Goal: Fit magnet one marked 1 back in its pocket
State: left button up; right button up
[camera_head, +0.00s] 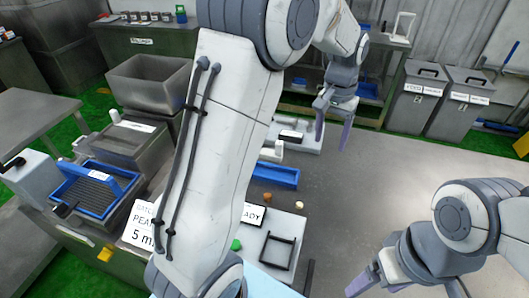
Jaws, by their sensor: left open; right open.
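I cannot make out the magnet marked 1 or its pocket in the head view; they may be hidden behind my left arm or too small to tell.
A bench with a blue-framed grate (93,190) and a sign reading 5 stands at left. A grey bin (148,80) is behind it. A black frame (278,250) lies on the near surface. Two lidded bins (418,95) stand at the back right.

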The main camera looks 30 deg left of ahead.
pick_arm(q)
jog(key=w+a+f+n+b, duration=0.1)
jog(key=w+a+f, duration=0.1)
jog(key=w+a, duration=0.15)
jog(key=w+a+f+n, duration=0.1)
jog(key=w+a+f, duration=0.15)
jog(key=a, duration=0.25)
jog(key=n+b, duration=0.1)
jog(key=n, duration=0.1)
send_near(279, 142)
jog(key=d+f, duration=0.1)
jog(key=d, duration=0.1)
jog(key=f, duration=0.3)
jog(key=a+f, duration=0.1)
jog(key=f, duration=0.1)
jog(key=shift+w+f, duration=0.2)
jog(key=shift+w, duration=0.15)
jog(key=f, duration=0.1)
jog(key=f+p, duration=0.1)
jog(key=f, duration=0.1)
jog(key=f+p, duration=0.1)
jog(key=shift+s+a+f, duration=0.25)
jog(key=shift+a+f, duration=0.05)
jog(key=shift+f, duration=0.6)
grip_shut()
pick_arm(e)
jog(key=shift+f, duration=0.45)
